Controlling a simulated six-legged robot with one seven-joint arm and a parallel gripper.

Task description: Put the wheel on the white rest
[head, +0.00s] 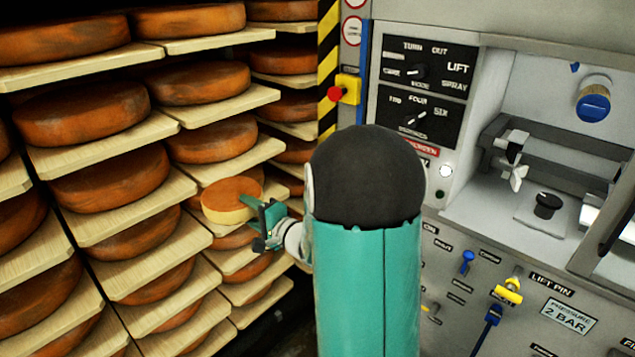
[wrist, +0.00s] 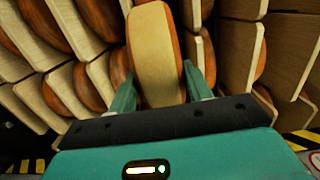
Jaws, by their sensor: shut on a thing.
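A cheese wheel (head: 232,199) with an orange-brown top and pale cream side is in my gripper (head: 264,218), in front of the shelves in the head view. In the wrist view the wheel (wrist: 155,48) stands between the two teal fingers of my gripper (wrist: 158,78), which are shut on its sides. Its cream face is toward the wrist camera. I cannot tell whether it touches the shelf behind it. In the machine's recess at the right, a pale flat plate (head: 535,221) carries a black knob; I cannot tell whether this is the white rest.
Wooden shelves (head: 108,160) full of brown cheese wheels fill the left side. A grey machine (head: 455,190) with dials, knobs and a recess stands at the right. A yellow box with a red button (head: 338,94) sits near a striped post (head: 328,60). My teal arm hides the middle.

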